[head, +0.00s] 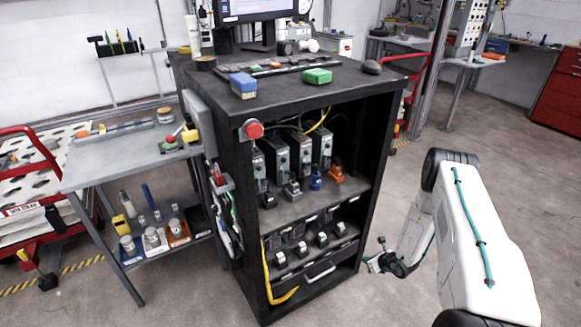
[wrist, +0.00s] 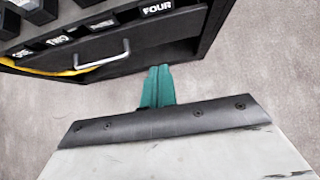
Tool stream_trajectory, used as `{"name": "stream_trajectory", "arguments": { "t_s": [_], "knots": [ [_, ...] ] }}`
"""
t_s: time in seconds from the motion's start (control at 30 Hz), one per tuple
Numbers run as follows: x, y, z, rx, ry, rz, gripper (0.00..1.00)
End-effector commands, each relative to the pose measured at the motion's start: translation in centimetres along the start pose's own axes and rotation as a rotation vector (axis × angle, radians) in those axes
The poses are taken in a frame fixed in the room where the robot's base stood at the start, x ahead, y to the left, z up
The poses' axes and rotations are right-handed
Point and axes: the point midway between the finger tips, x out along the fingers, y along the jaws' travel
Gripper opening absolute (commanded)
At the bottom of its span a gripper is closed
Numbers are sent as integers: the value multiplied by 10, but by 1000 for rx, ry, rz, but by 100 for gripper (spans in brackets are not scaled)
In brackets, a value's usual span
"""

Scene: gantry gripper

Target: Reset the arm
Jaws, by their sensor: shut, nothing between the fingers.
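My arm (head: 480,240) reaches down on the right in the head view, bent at its upper joint. My gripper (head: 374,262) hangs low beside the black cabinet's right front edge, apart from it. In the wrist view my gripper's teal fingers (wrist: 157,85) are together with nothing between them. They point toward the cabinet's lower drawer (wrist: 130,52), which has a metal handle (wrist: 103,57). The black cabinet (head: 384,150) stands in the middle of the head view.
The cabinet holds several grey modules (head: 300,150) and a lower row of small black units (head: 300,248). A yellow cable (head: 268,275) hangs at its lower front. A grey side table (head: 110,165) stands left. Floor (head: 400,300) around my gripper is clear.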

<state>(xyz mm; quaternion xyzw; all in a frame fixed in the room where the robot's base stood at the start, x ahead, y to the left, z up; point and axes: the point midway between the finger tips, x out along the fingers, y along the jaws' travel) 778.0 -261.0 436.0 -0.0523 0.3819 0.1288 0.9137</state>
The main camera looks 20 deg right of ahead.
Motion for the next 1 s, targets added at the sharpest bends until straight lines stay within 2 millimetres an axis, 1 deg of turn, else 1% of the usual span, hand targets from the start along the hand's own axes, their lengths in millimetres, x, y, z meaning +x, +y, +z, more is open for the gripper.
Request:
{"name": "stream_trajectory", "arguments": {
  "t_s": [0.07, 0.13, 0.17, 0.27, 0.33, 0.37, 0.4, 0.47, 0.57, 0.6, 0.67, 0.7, 0.77, 0.8, 0.87, 0.9, 0.97, 1.0],
  "knots": [
    [0, 2, 2, -10, -11, 8, 0],
    [-1, 9, 3, -36, -19, 38, 0],
    [-2, 16, 2, -50, -22, 59, 0],
    [-10, 45, -3, -113, -32, 156, 0],
    [-23, 61, 9, -180, -55, 229, 0],
    [-30, 67, 18, -216, -68, 262, 0],
    [-40, 75, 31, -265, -86, 307, 0],
    [-54, 86, 50, -335, -110, 366, 0],
    [-82, 102, 85, -456, -149, 459, 0],
    [-94, 110, 100, -508, -165, 497, 0],
    [-115, 121, 123, -593, -187, 557, 0],
    [-131, 130, 138, -652, -203, 598, 0],
    [-156, 143, 160, -745, -223, 660, 0],
    [-173, 151, 174, -806, -235, 700, 0],
    [-198, 164, 192, -898, -248, 759, 0],
    [-216, 172, 204, -959, -256, 796, 0],
    [-242, 185, 218, -1048, -264, 850, 0],
    [-260, 192, 227, -1107, -267, 884, 0]
  ]
}}
